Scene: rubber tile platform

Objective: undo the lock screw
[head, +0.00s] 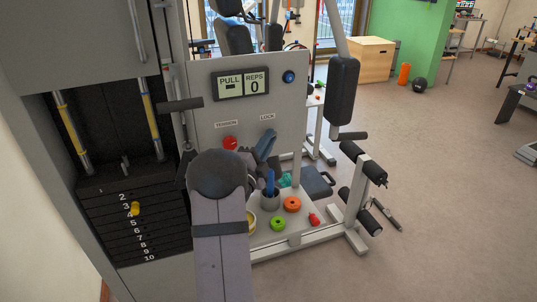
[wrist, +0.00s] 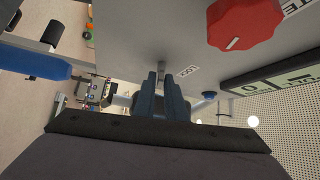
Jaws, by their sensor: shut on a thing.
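The LOCK label (head: 267,117) is on the grey panel of the machine, right of the red TENSION knob (head: 230,142). My gripper (head: 270,133) is at the panel just below the label, its blue-grey fingers pointing at it. In the wrist view my gripper (wrist: 163,76) is shut on the lock screw (wrist: 164,67), of which only a small grey part shows between the fingertips. The fingers hide the rest of the screw in both views. The LOCK label (wrist: 188,71) and the large red knob (wrist: 245,22) show beside the fingers there.
A display (head: 241,84) reads PULL and REPS 0, with a blue button (head: 289,77) right of it. A weight stack (head: 135,220) stands left.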

